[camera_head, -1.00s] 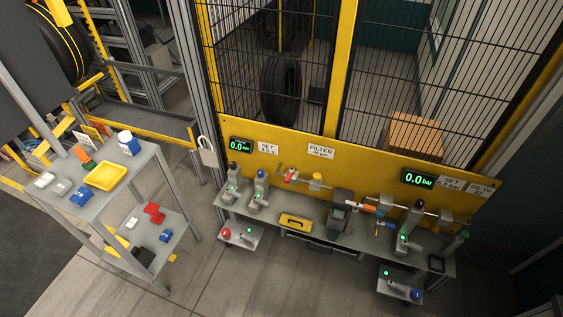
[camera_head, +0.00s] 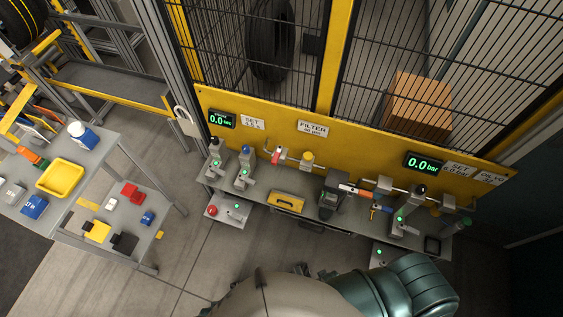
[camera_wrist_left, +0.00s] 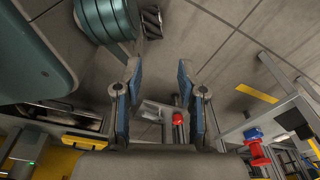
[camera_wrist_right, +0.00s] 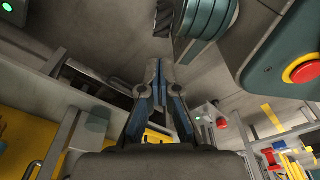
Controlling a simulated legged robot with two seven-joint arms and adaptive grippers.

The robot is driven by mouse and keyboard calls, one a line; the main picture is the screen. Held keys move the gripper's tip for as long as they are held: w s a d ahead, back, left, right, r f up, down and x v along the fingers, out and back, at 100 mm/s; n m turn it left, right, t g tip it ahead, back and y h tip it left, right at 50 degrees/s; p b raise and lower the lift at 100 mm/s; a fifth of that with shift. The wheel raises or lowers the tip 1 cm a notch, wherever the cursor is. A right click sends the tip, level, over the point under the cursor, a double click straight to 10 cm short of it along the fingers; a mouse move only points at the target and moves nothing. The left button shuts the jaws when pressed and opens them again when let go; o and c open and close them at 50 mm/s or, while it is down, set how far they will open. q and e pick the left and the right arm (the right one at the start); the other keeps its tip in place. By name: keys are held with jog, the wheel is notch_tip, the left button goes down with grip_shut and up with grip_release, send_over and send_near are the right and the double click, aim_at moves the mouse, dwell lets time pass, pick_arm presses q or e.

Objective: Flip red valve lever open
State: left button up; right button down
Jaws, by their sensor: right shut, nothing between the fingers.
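A small red lever (camera_head: 276,156) sits on the thin pipe along the yellow panel, left of centre in the head view. It stands up from the pipe beside a yellow-topped fitting (camera_head: 307,159). No gripper touches it. My left gripper (camera_wrist_left: 158,72) is open and empty in the left wrist view, its two blue-padded fingers well apart. My right gripper (camera_wrist_right: 157,65) is shut with its fingertips together and nothing between them. In the head view parts of my arm show at the bottom edge, well below the lever; the gripper there is not clear.
A grey bench (camera_head: 262,205) under the panel carries grey regulators, a yellow case (camera_head: 286,202) and an orange-marked fitting (camera_head: 353,191). A small shelf with a red button (camera_head: 212,210) hangs at its left. A table with a yellow tray (camera_head: 60,178) stands left. Floor between is clear.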

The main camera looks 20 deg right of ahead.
pick_arm(q)
jog(key=w+d+r+t+h+b, duration=0.1)
jog(key=w+d+r+t+b, duration=0.2)
jog(key=w, duration=0.4)
jog(key=w+d+r+t+h+b, duration=0.1)
jog(key=w+d+r+t+b, duration=0.2)
jog(key=w, duration=0.4)
jog(key=w+d+r+t+h+b, duration=0.1)
jog(key=w+d+r+t+b, duration=0.2)
jog(key=w, duration=0.4)
pick_arm(e)
jog(key=w+d+r+m+t+y+b, duration=0.15)
jog(key=w+m+t, duration=0.55)
jog(key=w, duration=1.6)
pick_arm(q)
jog(key=w+r+t+h+b, duration=0.2)
jog(key=r+t+b, duration=0.7)
jog(key=r, duration=2.3)
jog(key=w+t, duration=0.1)
jog(key=t, duration=0.2)
jog(key=shift+w+r+n, duration=0.25)
jog(key=shift+w+n, duration=0.05)
pick_arm(e)
jog(key=w+r+m+t+y, duration=0.1)
jog(key=w+r+m+t, duration=0.8)
jog(key=w+r, duration=0.6)
jog(key=shift+w+d+m+y, duration=0.15)
jog(key=shift+w+m+y, duration=0.2)
jog(key=shift+w+m, duration=0.6)
